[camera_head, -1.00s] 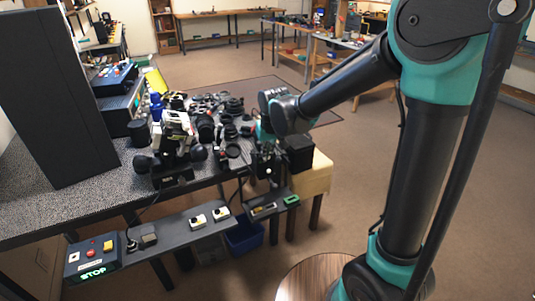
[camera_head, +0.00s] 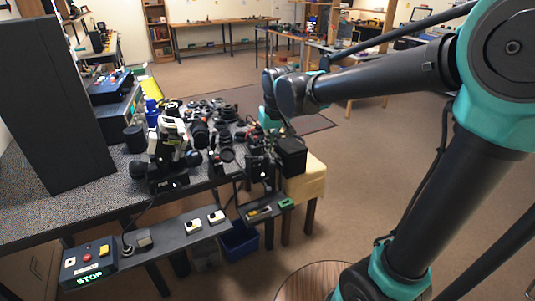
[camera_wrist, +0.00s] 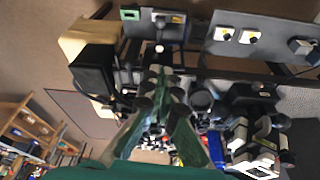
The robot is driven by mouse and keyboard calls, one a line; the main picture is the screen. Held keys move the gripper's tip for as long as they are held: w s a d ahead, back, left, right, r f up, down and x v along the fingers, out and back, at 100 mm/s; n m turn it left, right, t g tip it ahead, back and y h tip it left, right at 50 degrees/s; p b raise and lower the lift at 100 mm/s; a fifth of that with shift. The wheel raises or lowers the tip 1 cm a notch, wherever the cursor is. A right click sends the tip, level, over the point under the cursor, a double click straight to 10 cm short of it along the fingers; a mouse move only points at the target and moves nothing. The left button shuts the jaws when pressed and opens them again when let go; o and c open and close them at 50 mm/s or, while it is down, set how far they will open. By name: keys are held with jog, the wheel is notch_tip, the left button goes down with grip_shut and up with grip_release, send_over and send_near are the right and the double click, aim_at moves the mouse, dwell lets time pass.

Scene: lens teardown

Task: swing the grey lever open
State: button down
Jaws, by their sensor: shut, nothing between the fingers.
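My gripper (camera_wrist: 160,82) shows in the wrist view with its green fingers converged and nothing held. It points at the dark fixture beside a black box (camera_wrist: 93,72). In the head view, the dark fixture (camera_head: 259,166) stands at the bench's right end, left of the black box (camera_head: 291,157). A small pale round knob (camera_wrist: 159,48) lies just beyond the fingertips in the wrist view. I cannot pick out the grey lever with certainty; the fixture is small and dark, and my fingers cover part of it. Contact cannot be told.
Several black lens parts (camera_head: 222,157) crowd the bench left of the fixture. A white-and-black device (camera_head: 168,140) stands further left. A blue bin (camera_head: 240,241) is below. Floor at right is open.

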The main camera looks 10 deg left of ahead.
jog(key=shift+v, duration=0.8)
jog(key=shift+d, duration=0.15)
jog(key=s+d+f+m, duration=0.1)
jog(key=s+d+f, duration=0.3)
jog(key=d, duration=0.4)
jog(key=s+d+f+m+h, duration=0.1)
jog(key=s+d+f+m, duration=0.1)
jog(key=s+d+f, duration=0.3)
jog(key=s+d+f+m+t, duration=0.1)
jog(key=s+d+f, duration=0.4)
jog(key=d, duration=0.8)
notch_tip(320, 180, down, 2)
jog(key=shift+f+m, duration=0.1)
jog(key=shift+m, duration=0.4)
